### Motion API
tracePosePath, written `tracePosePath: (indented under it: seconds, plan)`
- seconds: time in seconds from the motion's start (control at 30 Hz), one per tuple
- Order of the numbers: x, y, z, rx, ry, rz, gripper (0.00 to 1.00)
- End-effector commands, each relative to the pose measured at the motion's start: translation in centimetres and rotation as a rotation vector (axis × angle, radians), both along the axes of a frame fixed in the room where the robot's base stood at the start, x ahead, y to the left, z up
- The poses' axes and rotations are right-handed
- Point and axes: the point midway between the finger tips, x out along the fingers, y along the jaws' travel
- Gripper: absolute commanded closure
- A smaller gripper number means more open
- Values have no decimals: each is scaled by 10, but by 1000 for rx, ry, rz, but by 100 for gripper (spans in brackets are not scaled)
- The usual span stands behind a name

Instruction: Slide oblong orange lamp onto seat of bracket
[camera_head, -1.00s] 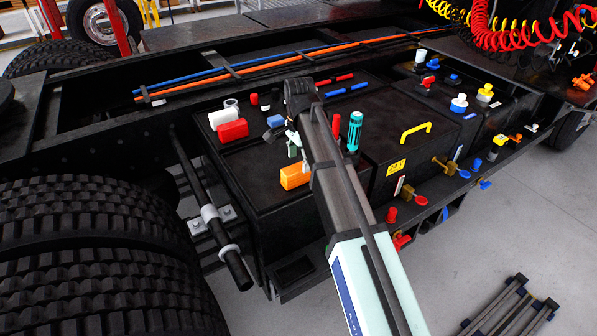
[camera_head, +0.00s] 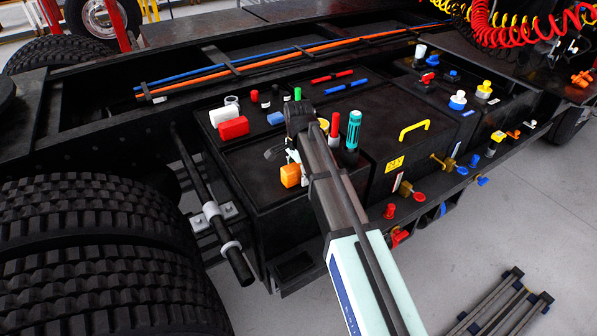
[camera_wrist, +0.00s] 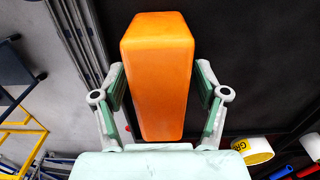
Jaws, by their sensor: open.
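The oblong orange lamp (camera_head: 290,176) is at the front left of the black box top, beside my gripper (camera_head: 294,157). In the wrist view the lamp (camera_wrist: 160,75) stretches away between the two fingers of my gripper (camera_wrist: 161,88). The green finger pads lie on either side of it, with narrow gaps showing. My gripper is open and not clamped on the lamp. My wrist and arm cover part of the area right of the lamp in the head view. I cannot make out the bracket or its seat.
A red block (camera_head: 234,128), a white block (camera_head: 222,116) and a blue block (camera_head: 275,118) stand behind the lamp. A teal cylinder (camera_head: 353,130) and a yellow handle (camera_head: 414,128) are to the right. A large tyre (camera_head: 95,240) is at the left.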

Motion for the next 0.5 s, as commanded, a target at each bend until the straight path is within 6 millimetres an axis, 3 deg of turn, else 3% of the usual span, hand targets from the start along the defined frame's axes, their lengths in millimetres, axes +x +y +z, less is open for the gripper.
tracePosePath:
  seconds: [0.03, 0.2, 0.23, 0.5]
  plan:
    - [0, 0, 0, 0, 0, 0, 31]
    - [0, 0, 0, 0, 0, 0, 91]
    - [0, 0, 0, 0, 0, 0, 97]
    - [0, 0, 0, -1, 1, 0, 97]
